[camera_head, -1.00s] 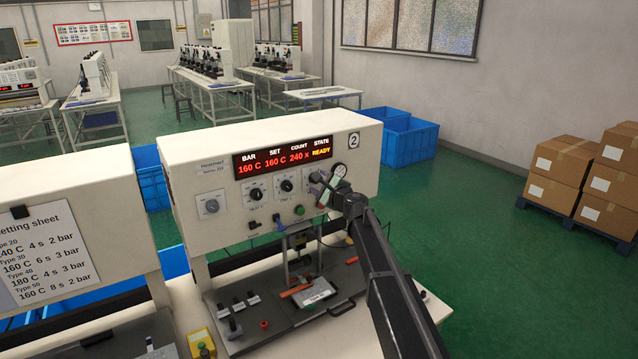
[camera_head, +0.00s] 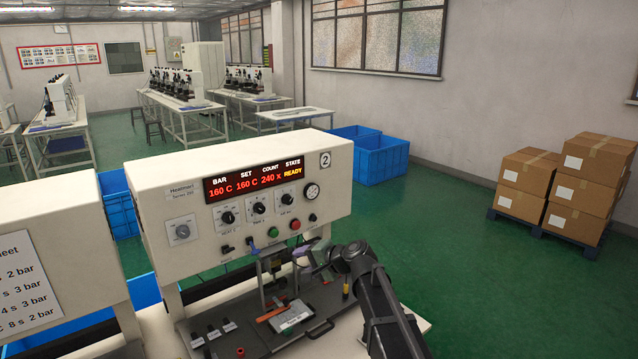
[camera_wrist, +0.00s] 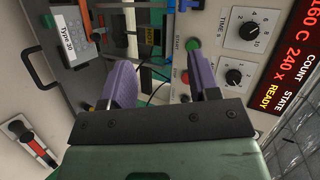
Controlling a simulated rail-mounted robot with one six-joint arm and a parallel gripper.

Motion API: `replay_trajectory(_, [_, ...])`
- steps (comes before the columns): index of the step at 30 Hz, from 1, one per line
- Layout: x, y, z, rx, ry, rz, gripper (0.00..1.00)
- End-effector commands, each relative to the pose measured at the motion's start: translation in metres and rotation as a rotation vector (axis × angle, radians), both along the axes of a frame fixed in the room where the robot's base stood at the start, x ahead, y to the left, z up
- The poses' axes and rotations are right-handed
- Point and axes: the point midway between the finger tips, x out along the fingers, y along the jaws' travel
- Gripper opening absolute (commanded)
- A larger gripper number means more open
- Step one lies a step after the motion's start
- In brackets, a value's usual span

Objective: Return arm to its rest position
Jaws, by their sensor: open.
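My gripper (camera_head: 312,260) is open and empty in the head view, in front of the lower right part of the press and below its control panel. In the wrist view its two purple fingers (camera_wrist: 163,75) are spread apart with nothing between them. My dark arm reaches up to it from the bottom right. The press (camera_head: 178,205) is a cream machine whose display (camera_head: 252,180) reads 160 C, 160 C, 240 x, READY. The green START button (camera_head: 273,232) and a red button (camera_head: 295,225) are uncovered. The wrist view also shows the red button (camera_wrist: 187,77).
Below the panel, a plate labelled Type 30 (camera_wrist: 71,30) lies on the press bed beside a black handle (camera_head: 318,328). A second cream machine with a setting sheet (camera_head: 20,285) stands left. Blue bins (camera_head: 385,160) and stacked cartons (camera_head: 575,205) stand behind on green floor.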

Motion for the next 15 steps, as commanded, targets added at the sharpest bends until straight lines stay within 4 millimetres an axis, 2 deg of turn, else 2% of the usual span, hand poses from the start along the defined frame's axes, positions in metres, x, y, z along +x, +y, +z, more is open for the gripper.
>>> replay_trajectory(1, [-0.046, -0.018, -0.03, -0.166, -0.005, 0.093, 0.56])
replay_trajectory(3, [-0.098, -0.05, -0.067, -0.412, 0.014, 0.229, 0.56])
replay_trajectory(5, [-0.141, -0.083, -0.094, -0.599, 0.056, 0.329, 0.56])
replay_trajectory(6, [-0.169, -0.107, -0.109, -0.714, 0.094, 0.385, 0.56])
replay_trajectory(9, [-0.229, -0.16, -0.133, -0.938, 0.204, 0.475, 0.56])
replay_trajectory(12, [-0.27, -0.197, -0.145, -1.069, 0.292, 0.489, 0.56])
replay_trajectory(15, [-0.287, -0.213, -0.155, -1.098, 0.315, 0.462, 0.56])
